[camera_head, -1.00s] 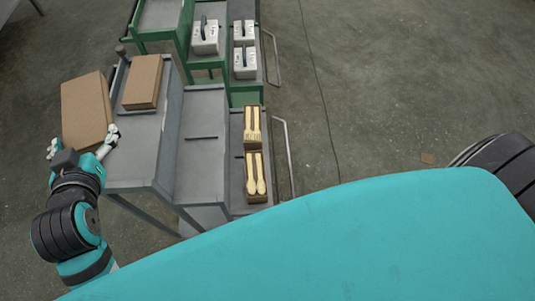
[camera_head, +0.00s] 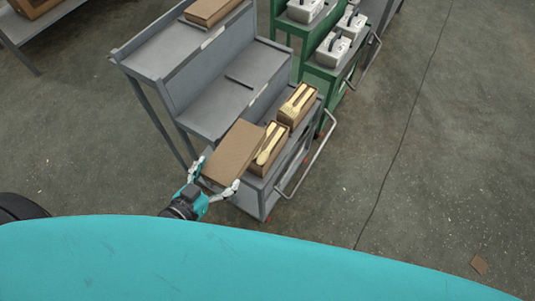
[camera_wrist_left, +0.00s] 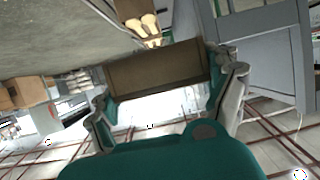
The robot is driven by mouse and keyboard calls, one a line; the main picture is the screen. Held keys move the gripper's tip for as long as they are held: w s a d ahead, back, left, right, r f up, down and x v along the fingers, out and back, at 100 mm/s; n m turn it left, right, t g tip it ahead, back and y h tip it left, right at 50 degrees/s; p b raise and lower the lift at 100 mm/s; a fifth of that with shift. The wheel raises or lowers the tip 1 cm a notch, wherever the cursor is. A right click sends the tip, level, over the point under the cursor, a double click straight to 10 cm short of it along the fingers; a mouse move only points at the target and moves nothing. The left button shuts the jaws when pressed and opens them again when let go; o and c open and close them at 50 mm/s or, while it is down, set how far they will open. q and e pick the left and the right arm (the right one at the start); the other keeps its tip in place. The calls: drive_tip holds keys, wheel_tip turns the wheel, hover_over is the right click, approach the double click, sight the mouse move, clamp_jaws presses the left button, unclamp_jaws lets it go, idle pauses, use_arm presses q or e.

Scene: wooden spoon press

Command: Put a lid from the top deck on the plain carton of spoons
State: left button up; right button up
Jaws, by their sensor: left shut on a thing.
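My left gripper (camera_head: 213,177) is shut on a flat brown cardboard lid (camera_head: 237,152). The lid is held tilted in the picture, just left of the near carton of wooden spoons (camera_head: 270,148), whose left side it partly hides. In the left wrist view the lid (camera_wrist_left: 155,72) lies between the fingers (camera_wrist_left: 165,95), with pale spoon ends (camera_wrist_left: 146,27) beyond it. A second open carton (camera_head: 297,104) with wooden cutlery stands behind the near one on the lowest deck. Another lid (camera_head: 212,10) lies on the top deck. My right gripper is not in view.
A green cart (camera_head: 325,72) with white boxes (camera_head: 332,48) stands behind. Open concrete floor lies to the right.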

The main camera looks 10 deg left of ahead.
use_arm(q)
wheel_tip(320, 180, down, 3)
drive_tip(key=s, duration=0.3)
hover_over(254, 162)
drive_tip(key=shift+s+a+f, duration=0.15)
drive_tip(key=shift+s+f, duration=0.05)
drive_tip(key=shift+f, duration=0.7)
drive_tip(key=f, duration=0.3)
drive_tip(key=shift+w+f+b, duration=0.2)
drive_tip(key=shift+f+b, duration=0.1)
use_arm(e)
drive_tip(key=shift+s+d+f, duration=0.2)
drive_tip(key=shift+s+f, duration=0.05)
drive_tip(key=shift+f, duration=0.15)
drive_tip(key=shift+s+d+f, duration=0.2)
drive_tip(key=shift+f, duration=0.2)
use_arm(q)
drive_tip(key=shift+f, duration=0.5)
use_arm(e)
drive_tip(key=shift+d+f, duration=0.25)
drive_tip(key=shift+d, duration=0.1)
use_arm(q)
drive_tip(key=shift+f+b, duration=0.1)
drive_tip(key=shift+b, duration=0.2)
